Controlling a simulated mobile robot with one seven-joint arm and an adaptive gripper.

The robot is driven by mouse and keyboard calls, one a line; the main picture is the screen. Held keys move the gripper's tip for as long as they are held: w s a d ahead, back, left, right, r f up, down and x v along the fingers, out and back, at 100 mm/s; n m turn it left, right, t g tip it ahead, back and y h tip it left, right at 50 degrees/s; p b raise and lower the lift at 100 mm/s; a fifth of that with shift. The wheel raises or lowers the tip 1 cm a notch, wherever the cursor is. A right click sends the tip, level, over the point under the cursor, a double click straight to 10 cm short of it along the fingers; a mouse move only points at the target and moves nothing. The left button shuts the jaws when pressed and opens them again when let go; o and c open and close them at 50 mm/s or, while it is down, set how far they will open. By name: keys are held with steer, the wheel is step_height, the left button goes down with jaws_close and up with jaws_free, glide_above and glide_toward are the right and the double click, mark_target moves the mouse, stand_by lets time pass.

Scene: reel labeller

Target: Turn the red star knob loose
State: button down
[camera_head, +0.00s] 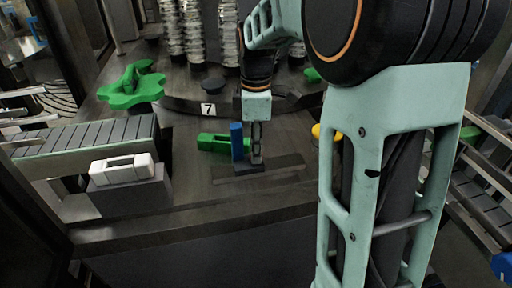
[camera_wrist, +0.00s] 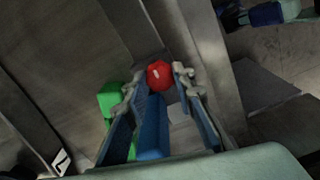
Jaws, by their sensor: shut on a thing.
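The red star knob (camera_wrist: 160,75) shows in the wrist view between the two fingertips of my gripper (camera_wrist: 161,82). The gripper is shut on it. In the head view my gripper (camera_head: 256,150) points down over a dark bar on the machine's deck, and the knob is hidden there. A blue post (camera_head: 237,138) stands just left of the gripper; it also shows in the wrist view (camera_wrist: 152,122), between and below the fingers. A green block (camera_head: 214,142) lies beside the post on the left, and in the wrist view (camera_wrist: 111,97) it sits left of the left finger.
A white-topped box (camera_head: 122,170) stands left, by a ribbed conveyor (camera_head: 85,137). A large green star-shaped part (camera_head: 130,88) lies behind it. A curved dark rail with a "7" tag (camera_head: 208,109) runs behind the gripper. A yellow part (camera_head: 316,131) is partly hidden by my arm.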

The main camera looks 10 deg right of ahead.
steer(key=c, duration=1.6)
jaws_free()
steer(key=shift+r, duration=0.1)
step_height(320, 180, up, 12)
steer(key=shift+f, duration=0.1)
